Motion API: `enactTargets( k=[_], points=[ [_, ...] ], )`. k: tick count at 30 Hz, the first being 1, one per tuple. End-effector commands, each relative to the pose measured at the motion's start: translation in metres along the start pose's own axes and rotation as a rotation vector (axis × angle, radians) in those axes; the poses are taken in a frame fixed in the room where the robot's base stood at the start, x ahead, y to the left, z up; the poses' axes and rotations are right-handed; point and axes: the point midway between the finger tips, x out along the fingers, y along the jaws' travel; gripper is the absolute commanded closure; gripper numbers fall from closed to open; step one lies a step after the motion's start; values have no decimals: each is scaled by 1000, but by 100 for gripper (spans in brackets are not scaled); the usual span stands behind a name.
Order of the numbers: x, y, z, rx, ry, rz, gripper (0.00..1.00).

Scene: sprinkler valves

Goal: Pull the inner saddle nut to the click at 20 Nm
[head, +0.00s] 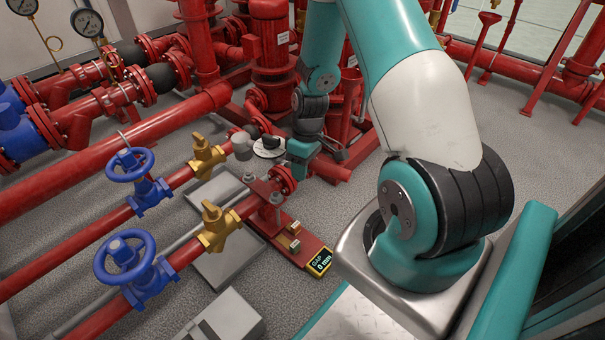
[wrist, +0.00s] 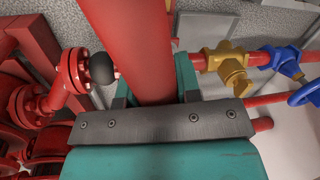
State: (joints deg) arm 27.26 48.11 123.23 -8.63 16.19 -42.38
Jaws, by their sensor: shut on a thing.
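My gripper (head: 300,152) is low beside the red pipe flange (head: 284,180), next to a white dial with a black top (head: 269,147). In the wrist view its two teal fingers (wrist: 152,82) stand on either side of a thick red cylinder (wrist: 130,40) and are shut on it. I cannot tell whether this cylinder is a wrench handle. The saddle (head: 268,188) has two upright bolts with nuts, one farther (head: 249,178) and one nearer (head: 276,198). I cannot tell which is the inner one. A small display (head: 319,263) reads "GAP 0 mm".
Two red pipes with brass valves (head: 217,228) and blue handwheel valves (head: 125,262) run to the left. A red pump (head: 270,40) stands behind my gripper. Pressure gauges (head: 87,23) are at the back left. Grey floor (head: 345,200) is clear right of the saddle.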

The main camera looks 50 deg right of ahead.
Motion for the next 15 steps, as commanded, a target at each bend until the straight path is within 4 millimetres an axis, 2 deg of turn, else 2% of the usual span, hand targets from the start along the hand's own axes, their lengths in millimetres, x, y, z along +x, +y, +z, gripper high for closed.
enactTargets(
  k=[13,15],
  points=[
    [-4,-1,1,1,11,-2,100],
    [6,1,1,0,11,-1,100]
  ],
)
